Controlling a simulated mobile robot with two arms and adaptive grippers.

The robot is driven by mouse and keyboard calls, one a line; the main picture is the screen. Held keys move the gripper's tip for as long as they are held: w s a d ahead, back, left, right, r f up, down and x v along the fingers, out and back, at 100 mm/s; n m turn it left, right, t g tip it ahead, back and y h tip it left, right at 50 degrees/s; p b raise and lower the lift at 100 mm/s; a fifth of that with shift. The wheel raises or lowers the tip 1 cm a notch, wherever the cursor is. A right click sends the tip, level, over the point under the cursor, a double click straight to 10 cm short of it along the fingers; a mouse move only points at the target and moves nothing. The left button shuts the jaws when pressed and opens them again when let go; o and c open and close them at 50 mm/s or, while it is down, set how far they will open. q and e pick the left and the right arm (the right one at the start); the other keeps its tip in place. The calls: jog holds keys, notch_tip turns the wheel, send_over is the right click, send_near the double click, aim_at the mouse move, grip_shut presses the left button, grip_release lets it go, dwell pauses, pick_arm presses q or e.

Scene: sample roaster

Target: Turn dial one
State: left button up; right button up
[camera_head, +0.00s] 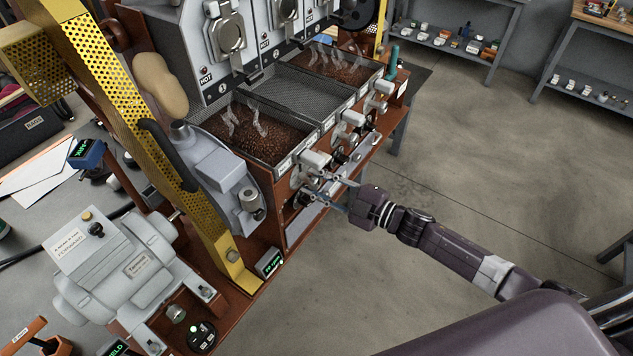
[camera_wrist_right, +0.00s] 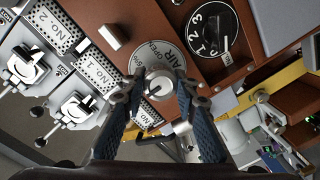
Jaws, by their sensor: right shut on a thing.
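My right gripper (camera_head: 318,187) reaches the front of the roaster's brown panel from the right. In the right wrist view its two blue-grey fingers (camera_wrist_right: 159,93) are closed on a round silver knob (camera_wrist_right: 158,83) with a dark pointer line. The knob sits on a round plate (camera_wrist_right: 147,55) lettered AIR and OPEN. A black dial (camera_wrist_right: 215,30) with white numerals 1, 2, 3 is just above and right of it, untouched. No readable label says which of these is dial one. My left gripper is out of view.
Bean-filled trays (camera_head: 265,135) lie above the panel. A yellow perforated guard (camera_head: 130,110) stands at left. The floor (camera_head: 470,150) at right is clear.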

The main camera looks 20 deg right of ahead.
dwell(0.3)
jog(key=o, duration=1.2)
jog(key=shift+c, duration=0.2)
jog(key=shift+d, duration=0.1)
jog(key=shift+s+d, duration=0.15)
jog(key=shift+s, duration=0.1)
jog(key=v, duration=1.1)
jog(key=shift+s+d, duration=0.1)
jog(key=shift+d, duration=0.05)
